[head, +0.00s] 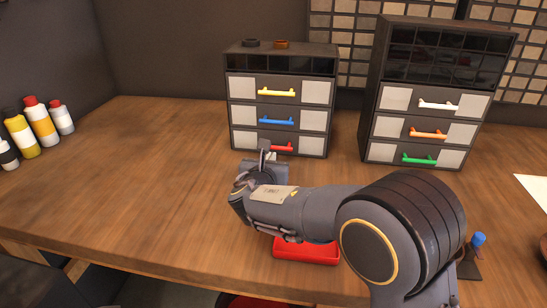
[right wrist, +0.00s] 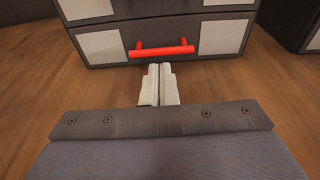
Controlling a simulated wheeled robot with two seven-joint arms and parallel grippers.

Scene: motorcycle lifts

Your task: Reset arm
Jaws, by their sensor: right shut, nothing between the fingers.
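My right arm comes in from the lower right in the head view. Its gripper (head: 268,156) is just in front of the left drawer unit (head: 277,101), near the red handle (head: 284,147) of the bottom drawer. In the right wrist view the gripper's two pale fingers (right wrist: 159,84) are together and empty. The red handle (right wrist: 162,51) is right ahead of the fingertips there, with a small gap that is hard to judge. The bottom drawer looks closed. My left gripper is not in view.
A second drawer unit (head: 424,96) with white, orange and green handles stands to the right. Several bottles (head: 40,121) stand at the far left. A red tray (head: 306,250) lies under my right forearm. The left middle of the wooden table (head: 130,180) is clear.

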